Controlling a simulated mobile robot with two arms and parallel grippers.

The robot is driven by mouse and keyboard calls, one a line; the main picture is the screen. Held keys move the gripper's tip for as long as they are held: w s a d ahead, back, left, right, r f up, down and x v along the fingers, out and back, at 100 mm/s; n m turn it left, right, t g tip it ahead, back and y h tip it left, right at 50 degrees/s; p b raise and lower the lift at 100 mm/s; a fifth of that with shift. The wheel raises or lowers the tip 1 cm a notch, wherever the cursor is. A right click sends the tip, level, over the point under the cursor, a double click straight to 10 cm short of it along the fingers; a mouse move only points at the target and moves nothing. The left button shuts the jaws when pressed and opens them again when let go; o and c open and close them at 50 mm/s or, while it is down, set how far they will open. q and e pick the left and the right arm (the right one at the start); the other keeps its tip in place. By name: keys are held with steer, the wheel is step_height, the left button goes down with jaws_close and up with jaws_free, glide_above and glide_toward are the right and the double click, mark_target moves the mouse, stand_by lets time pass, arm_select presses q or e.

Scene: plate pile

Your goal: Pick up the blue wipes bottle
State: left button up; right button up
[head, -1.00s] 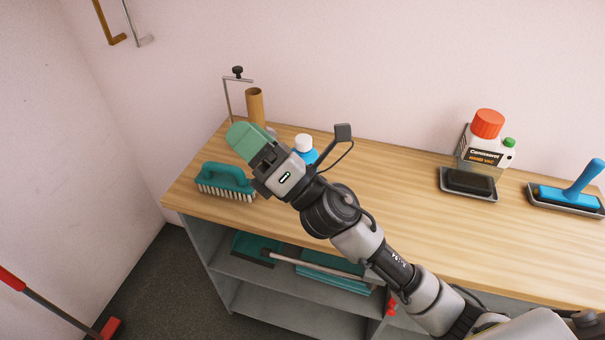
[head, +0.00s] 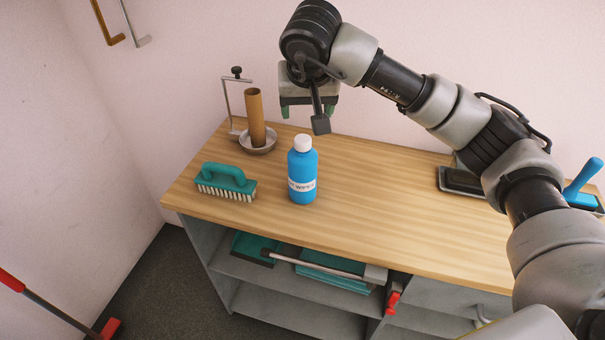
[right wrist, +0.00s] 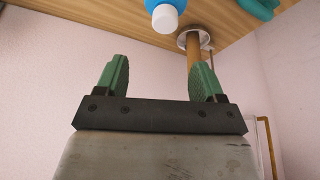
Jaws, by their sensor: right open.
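The blue wipes bottle (head: 302,172) stands upright on the wooden bench top, with a white cap and a white label. My right gripper (head: 306,112) is open and empty, with green fingers pointing down. In the head view it appears above and behind the bottle, apart from it. In the right wrist view the bottle's white cap and part of its blue body (right wrist: 165,14) show at the top edge, beyond the open fingers (right wrist: 160,82). My left gripper is not in view.
A teal scrub brush (head: 227,182) lies left of the bottle. A brown tube on a metal holder (head: 256,118) stands behind it. Trays with a black pad (head: 462,181) and a blue-handled brush (head: 583,185) sit at the right. The bench middle is clear.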

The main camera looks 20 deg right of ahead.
glide_above(303, 138)
steer(key=s, duration=0.1)
step_height(303, 138, down, 5)
steer(key=shift+s+d+r+p, duration=0.1)
steer(key=shift+r+p, duration=0.1)
steer(key=shift+p, duration=0.25)
steer(key=f+p, duration=0.1)
steer(key=f, duration=0.1)
steer(key=w+f+p, duration=0.1)
steer(key=f, duration=0.1)
steer(key=shift+a+f, duration=0.2)
steer(key=shift+f, duration=0.1)
steer(key=shift+w+d+f, duration=0.1)
steer(key=shift+w+f, duration=0.05)
steer(key=shift+f, duration=0.3)
jaws_close()
